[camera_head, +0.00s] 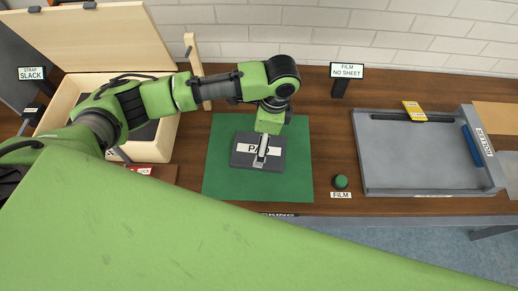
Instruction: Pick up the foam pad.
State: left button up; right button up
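The foam pad (242,157) is a dark grey block with a white label reading "PAD". It lies on a green mat (221,187) in the middle of the table. My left gripper (260,161) comes down over the pad from above and covers part of the label. Its fingers are at the pad's middle, seen nearly edge-on, so I cannot tell whether they grip it or whether they touch it. My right gripper is not in view.
An open wooden box (62,103) stands at the left, with a wooden post (194,57) beside it. A grey tray (420,155) is at the right.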

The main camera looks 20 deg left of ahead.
aim_at(244, 151)
pick_arm(q)
jog(key=f, duration=0.2)
jog(key=f+p, duration=0.1)
jog(key=shift+s+f, duration=0.25)
jog(key=shift+f, duration=0.1)
jog(key=shift+a+f, duration=0.1)
jog(key=shift+f, duration=0.4)
jog(key=c, duration=0.9)
